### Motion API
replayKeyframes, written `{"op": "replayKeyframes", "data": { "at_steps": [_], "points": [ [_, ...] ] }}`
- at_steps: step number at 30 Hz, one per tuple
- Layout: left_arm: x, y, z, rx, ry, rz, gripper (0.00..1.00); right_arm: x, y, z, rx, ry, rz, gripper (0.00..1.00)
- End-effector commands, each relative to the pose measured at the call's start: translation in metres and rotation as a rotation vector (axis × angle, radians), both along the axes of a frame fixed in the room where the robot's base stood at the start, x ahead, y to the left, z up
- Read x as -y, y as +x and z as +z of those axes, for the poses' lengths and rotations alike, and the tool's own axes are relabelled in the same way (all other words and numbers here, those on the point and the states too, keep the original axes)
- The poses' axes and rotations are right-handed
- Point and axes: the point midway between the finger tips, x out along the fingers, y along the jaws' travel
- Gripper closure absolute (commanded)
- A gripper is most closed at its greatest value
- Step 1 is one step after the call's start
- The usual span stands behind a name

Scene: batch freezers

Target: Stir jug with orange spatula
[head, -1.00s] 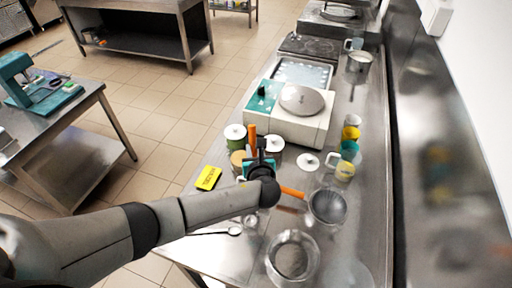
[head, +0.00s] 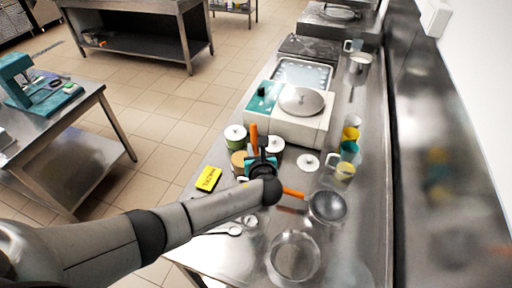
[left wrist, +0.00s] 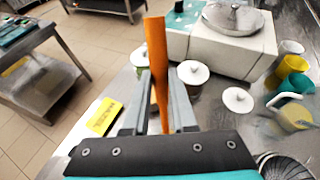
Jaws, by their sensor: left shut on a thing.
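My left gripper (head: 262,160) is shut on the orange spatula (head: 253,134), whose upper part stands up above the fingers. In the left wrist view the spatula (left wrist: 157,65) runs between the two grey fingers (left wrist: 162,112), roughly upright. Its lower end is hidden behind the gripper. A cup-like jug (head: 343,172) with a pale handle and yellow contents stands to the right of the gripper, apart from it; it also shows in the left wrist view (left wrist: 297,117). Whatever stands directly under the gripper is mostly hidden by it. My right gripper is not in view.
Lidded jars (head: 235,134) stand close behind and left of the gripper. A sieve (head: 328,207) with an orange handle and a glass bowl (head: 294,258) are at the front right. A yellow label (head: 208,178) lies near the left edge. A white-and-green machine (head: 290,115) stands behind.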

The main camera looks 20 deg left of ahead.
Motion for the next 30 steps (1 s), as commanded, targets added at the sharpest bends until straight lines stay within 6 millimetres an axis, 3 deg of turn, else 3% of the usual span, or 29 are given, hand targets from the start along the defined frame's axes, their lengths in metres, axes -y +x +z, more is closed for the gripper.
{"op": "replayKeyframes", "data": {
  "at_steps": [13,30],
  "points": [
    [0.002,0.001,0.002,0.001,0.0,0.0,1.0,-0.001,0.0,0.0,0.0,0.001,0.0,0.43],
    [-0.007,0.016,0.043,0.002,0.0,0.0,1.0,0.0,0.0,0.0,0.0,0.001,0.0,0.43]
  ]
}}
